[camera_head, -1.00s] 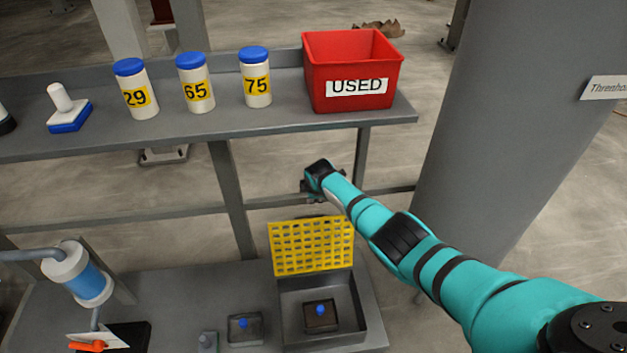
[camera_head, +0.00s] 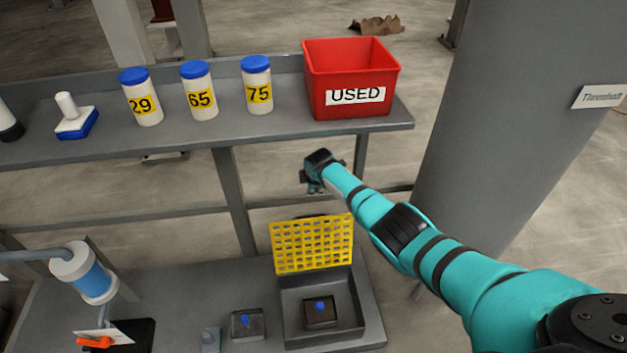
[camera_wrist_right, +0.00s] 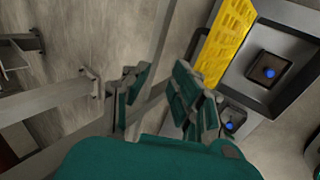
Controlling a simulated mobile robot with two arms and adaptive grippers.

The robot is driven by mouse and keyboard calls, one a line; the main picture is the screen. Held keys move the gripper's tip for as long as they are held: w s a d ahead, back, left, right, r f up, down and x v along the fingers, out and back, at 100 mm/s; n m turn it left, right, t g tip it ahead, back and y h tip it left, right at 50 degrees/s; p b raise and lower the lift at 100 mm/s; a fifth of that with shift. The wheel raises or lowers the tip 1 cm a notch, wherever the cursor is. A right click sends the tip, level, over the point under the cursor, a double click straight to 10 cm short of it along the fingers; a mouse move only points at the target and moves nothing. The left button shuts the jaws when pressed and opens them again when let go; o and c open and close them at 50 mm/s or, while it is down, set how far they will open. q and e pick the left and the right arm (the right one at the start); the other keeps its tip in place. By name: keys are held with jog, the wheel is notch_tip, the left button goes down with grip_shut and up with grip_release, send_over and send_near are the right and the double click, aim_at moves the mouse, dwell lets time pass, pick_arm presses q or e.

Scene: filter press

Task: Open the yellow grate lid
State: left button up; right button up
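The yellow grate lid (camera_head: 311,243) stands raised, roughly upright, at the back edge of a grey square basin (camera_head: 365,318) on the lower bench. Inside the open basin is a dark block with a blue knob (camera_head: 320,306). My right gripper (camera_head: 312,188) hangs above and behind the lid, apart from it in the head view. In the right wrist view the fingers of my right gripper (camera_wrist_right: 155,95) are spread with nothing between them. The lid (camera_wrist_right: 225,40) lies just beyond the right-hand finger there. My left gripper is in neither view.
A grey shelf (camera_head: 230,137) above the bench carries several white bottles with blue caps and a red USED bin (camera_head: 350,80). A smaller block with a blue knob (camera_head: 247,322) sits left of the basin. A grey column (camera_head: 520,130) stands to the right.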

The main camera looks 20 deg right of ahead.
jog(key=shift+r, duration=0.15)
dwell(0.4)
jog(key=d+v, duration=0.1)
jog(key=v, duration=0.6)
jog(key=shift+s+a+r, duration=0.3)
jog(key=shift+a, duration=0.2)
jog(key=shift+c, duration=0.4)
